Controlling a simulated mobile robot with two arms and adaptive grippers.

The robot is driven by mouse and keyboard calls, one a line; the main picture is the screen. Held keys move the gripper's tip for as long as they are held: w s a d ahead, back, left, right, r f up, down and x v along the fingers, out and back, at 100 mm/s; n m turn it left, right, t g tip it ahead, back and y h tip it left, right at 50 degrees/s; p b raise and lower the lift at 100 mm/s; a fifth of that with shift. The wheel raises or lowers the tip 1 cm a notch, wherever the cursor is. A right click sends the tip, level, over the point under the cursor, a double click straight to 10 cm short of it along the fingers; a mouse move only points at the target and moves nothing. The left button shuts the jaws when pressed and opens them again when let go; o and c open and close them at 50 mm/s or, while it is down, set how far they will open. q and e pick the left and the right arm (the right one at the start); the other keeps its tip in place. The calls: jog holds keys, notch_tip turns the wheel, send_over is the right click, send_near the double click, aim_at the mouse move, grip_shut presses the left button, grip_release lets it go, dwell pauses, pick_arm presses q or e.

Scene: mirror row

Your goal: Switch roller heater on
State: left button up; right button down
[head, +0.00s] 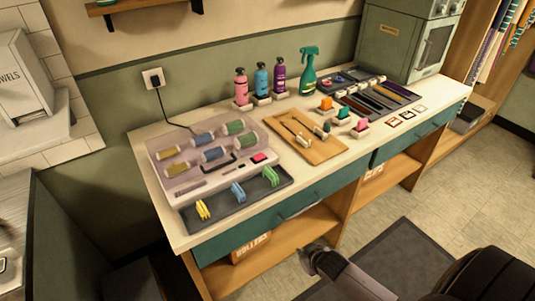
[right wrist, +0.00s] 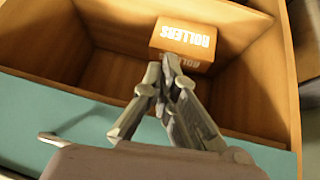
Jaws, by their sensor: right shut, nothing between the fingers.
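The roller heater (head: 192,179) is a pale box on the left part of the counter, with several yellow, blue and green rollers in rows on its top. A red switch (head: 260,158) sits at its right front corner; I cannot tell its state. A dark cable runs from the heater to a wall socket (head: 153,78). My right gripper (head: 308,256) is low in front of the counter, below the heater and apart from it. In the right wrist view the right gripper (right wrist: 169,72) is shut and empty, before an open shelf. My left gripper is out of view.
A dark tray (head: 230,212) with clips lies along the counter's front edge. A wooden board (head: 318,150) with tools is right of the heater. Bottles stand behind. A box marked ROLLERS (right wrist: 183,43) sits on the shelf below the teal drawer (right wrist: 100,125).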

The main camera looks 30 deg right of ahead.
jog(key=w+r+t+b, duration=0.1)
jog(key=w+r, duration=0.3)
jog(key=r, duration=0.7)
jog(key=w+r+t+y+b, duration=0.1)
jog(key=w+r+t, duration=0.3)
jog(key=r, duration=0.7)
jog(key=w+r+t+y, duration=0.1)
jog(key=w+r+t, duration=0.1)
jog(key=w+r, duration=0.4)
notch_tip(320, 180, up, 6)
jog(key=shift+d+f+n+t+b, duration=0.15)
jog(key=shift+d+n+t+b, duration=0.15)
jog(key=shift+d+t+b, duration=0.1)
jog(key=shift+w, duration=0.15)
jog(key=p, duration=0.2)
send_over(259, 157)
jog(key=d, duration=0.3)
jog(key=shift+s+a+f, duration=0.15)
jog(key=shift+s+f, duration=0.1)
jog(key=shift+f, duration=0.3)
jog(key=shift+s+a+f, duration=0.1)
jog(key=shift+s+f, duration=0.1)
jog(key=shift+f, duration=0.35)
notch_tip(259, 157, down, 3)
jog(key=shift+r+y, duration=0.1)
jog(key=shift+y, duration=0.2)
jog(key=shift+s+f, duration=0.1)
jog(key=shift+f, duration=0.7)
